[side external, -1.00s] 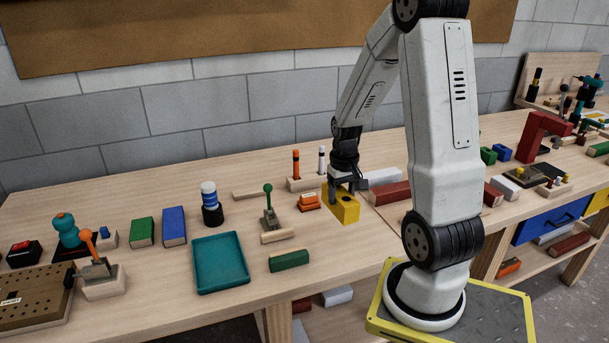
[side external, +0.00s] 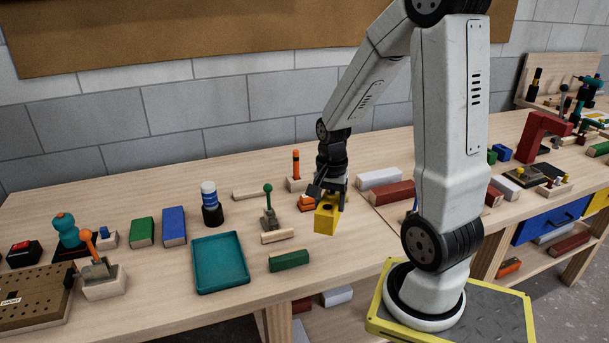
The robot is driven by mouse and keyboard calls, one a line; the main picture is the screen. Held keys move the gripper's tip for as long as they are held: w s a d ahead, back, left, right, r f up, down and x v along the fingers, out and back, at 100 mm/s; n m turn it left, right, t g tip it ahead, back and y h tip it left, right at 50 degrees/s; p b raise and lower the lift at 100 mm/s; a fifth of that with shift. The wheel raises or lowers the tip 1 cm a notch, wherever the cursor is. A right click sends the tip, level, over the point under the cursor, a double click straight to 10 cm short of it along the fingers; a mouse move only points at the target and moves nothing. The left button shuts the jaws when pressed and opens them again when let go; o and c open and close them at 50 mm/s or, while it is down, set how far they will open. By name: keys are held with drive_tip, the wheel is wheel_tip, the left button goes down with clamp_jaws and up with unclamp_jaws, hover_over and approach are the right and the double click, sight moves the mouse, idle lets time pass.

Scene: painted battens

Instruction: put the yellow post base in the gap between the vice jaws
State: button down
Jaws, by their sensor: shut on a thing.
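The yellow post base (side external: 326,219) is a yellow block with a round hole in its front face. My gripper (side external: 328,193) is shut on its upper part from above, near the middle of the bench. I cannot tell whether the block touches the bench top or hangs just over it. No gap between vice jaws can be made out in this view.
An orange block (side external: 306,203) is close behind and left of the post base. A toggle with a green knob (side external: 268,208), a green batten (side external: 289,261) and a teal tray (side external: 220,263) lie to the left. A red batten (side external: 393,192) lies to the right. Bare bench lies in front.

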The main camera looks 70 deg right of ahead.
sight(325, 211)
drive_tip(key=a+m, duration=0.2)
drive_tip(key=a+r+m, duration=0.1)
drive_tip(key=a+m, duration=0.1)
drive_tip(key=m, duration=0.1)
drive_tip(key=shift+s, duration=0.2)
drive_tip(key=shift+s+a+r+m, duration=0.1)
drive_tip(key=shift+s+a+m, duration=0.15)
drive_tip(key=shift+a+m, duration=0.85)
drive_tip(key=shift+s+a+r+m, duration=0.15)
drive_tip(key=shift+a+m, duration=0.45)
drive_tip(key=shift+m, duration=1)
drive_tip(key=shift+w+d+f, duration=0.65)
drive_tip(key=shift+w+f, duration=0.9)
drive_tip(key=shift+w, duration=0.6)
drive_tip(key=shift+w+d+f, duration=0.7)
drive_tip(key=shift+w+f, duration=0.9)
drive_tip(key=shift+w, duration=0.5)
drive_tip(key=shift+w+d+f, duration=0.65)
drive_tip(key=shift+w+f, duration=0.9)
drive_tip(key=shift+w, duration=0.6)
drive_tip(key=shift+w+f, duration=0.1)
